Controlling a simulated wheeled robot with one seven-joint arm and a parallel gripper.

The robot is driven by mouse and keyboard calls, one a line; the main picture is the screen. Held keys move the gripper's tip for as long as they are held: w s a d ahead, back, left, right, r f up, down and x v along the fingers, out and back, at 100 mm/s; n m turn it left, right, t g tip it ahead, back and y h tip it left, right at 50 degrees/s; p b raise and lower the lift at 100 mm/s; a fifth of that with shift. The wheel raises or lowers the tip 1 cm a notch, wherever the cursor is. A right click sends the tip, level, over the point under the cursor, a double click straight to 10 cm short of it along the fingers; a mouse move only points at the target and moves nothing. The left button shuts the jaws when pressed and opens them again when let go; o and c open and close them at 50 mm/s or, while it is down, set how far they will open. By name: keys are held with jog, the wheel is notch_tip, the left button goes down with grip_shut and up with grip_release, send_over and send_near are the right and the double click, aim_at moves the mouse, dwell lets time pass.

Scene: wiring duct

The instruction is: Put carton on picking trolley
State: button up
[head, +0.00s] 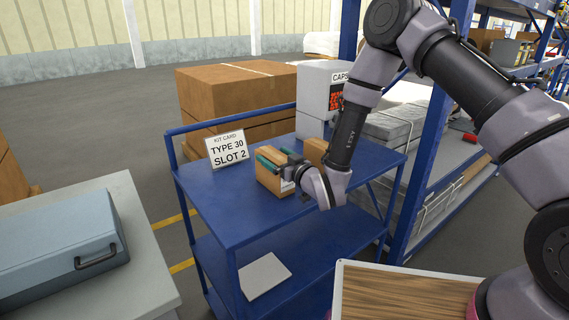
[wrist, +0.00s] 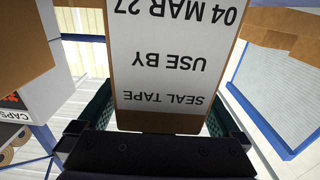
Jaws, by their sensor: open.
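A small tan carton (head: 270,178) stands upright on the top shelf of the blue picking trolley (head: 215,205). In the wrist view the carton's white label (wrist: 172,55) reads upside down "SEAL TAPE, USE BY 04 MAR 27". My gripper (head: 272,158) is open at the carton, with one green-lined finger on each side of it. The wrist view shows the carton between the two fingers of my gripper (wrist: 160,112); I cannot tell if either finger touches it. The carton's underside is hidden.
Another tan carton (head: 314,151) and a white CAPS box (head: 314,104) stand close by on the trolley. A kit card (head: 227,150) reads "TYPE 30 SLOT 2". A blue case (head: 60,245) lies on a grey table to the left. A blue rack post (head: 418,165) stands right.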

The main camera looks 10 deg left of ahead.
jog(key=v, duration=1.2)
jog(key=w+d+r+m+h, duration=0.3)
jog(key=w+d+r+h, duration=0.2)
jog(key=w+d+r, duration=0.45)
jog(key=w+d+r+m+h, duration=0.3)
jog(key=d+r+h, duration=0.1)
jog(key=d+r, duration=0.55)
jog(key=s+d+r+m+g+h, duration=0.1)
jog(key=s+d+r+m+h, duration=0.1)
jog(key=s+d+r, duration=0.3)
jog(key=s+d+r+m+g+h, duration=0.1)
jog(key=s+d+r+m, duration=0.25)
jog(key=d, duration=0.35)
jog(key=s+d+r+m+g, duration=0.1)
jog(key=s+d+r, duration=0.1)
jog(key=s, duration=0.6)
jog(key=s+d+r+m+g, duration=0.1)
jog(key=s+d+r, duration=0.1)
jog(key=s, duration=0.6)
jog(key=shift+s+d+m, duration=0.3)
jog(key=shift+d+m, duration=0.05)
jog(key=shift+d, duration=0.15)
